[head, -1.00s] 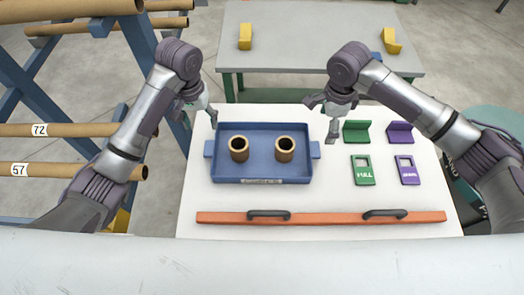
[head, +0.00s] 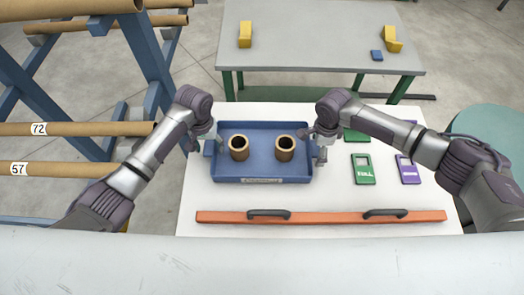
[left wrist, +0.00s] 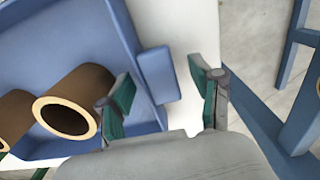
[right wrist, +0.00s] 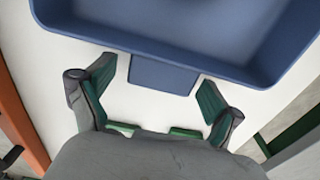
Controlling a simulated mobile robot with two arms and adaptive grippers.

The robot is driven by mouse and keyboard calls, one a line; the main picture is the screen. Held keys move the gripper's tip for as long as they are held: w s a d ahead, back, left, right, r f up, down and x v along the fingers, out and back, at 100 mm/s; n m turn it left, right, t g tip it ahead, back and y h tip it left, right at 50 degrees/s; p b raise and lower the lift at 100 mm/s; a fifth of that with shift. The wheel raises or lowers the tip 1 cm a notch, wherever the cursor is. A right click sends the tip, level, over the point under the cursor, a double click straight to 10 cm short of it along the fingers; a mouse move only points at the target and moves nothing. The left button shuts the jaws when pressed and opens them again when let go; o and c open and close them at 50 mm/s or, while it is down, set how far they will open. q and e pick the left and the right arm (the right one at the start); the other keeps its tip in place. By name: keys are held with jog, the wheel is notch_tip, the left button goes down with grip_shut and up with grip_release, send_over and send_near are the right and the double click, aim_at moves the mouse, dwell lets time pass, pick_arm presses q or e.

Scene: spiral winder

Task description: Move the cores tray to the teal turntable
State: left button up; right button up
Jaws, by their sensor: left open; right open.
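The blue cores tray (head: 262,168) sits on the white table and holds two brown cores (head: 239,148) (head: 285,148), both upright. Each short end has a blue handle tab. My left gripper (head: 212,145) is open at the tray's left end; in the left wrist view the left tab (left wrist: 158,75) shows between its fingers. My right gripper (head: 318,147) is open at the right end; in the right wrist view the right tab (right wrist: 162,75) lies between and just ahead of its fingers. A teal round surface (head: 488,122), likely the turntable, shows at the right edge, partly hidden by my right arm.
An orange bar (head: 325,217) with two dark handles lies along the white table's (head: 335,195) near edge. Green (head: 363,170) and purple (head: 406,172) pieces lie right of the tray. A grey table (head: 320,40) stands behind. A blue rack with tubes (head: 75,129) stands at left.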

pick_arm(q)
jog(key=shift+f, duration=0.1)
jog(key=c, duration=1.2)
pick_arm(e)
jog(key=c, duration=1.2)
pick_arm(q)
grip_shut()
pick_arm(e)
jog(key=c, duration=0.4)
jog(key=shift+o, duration=0.2)
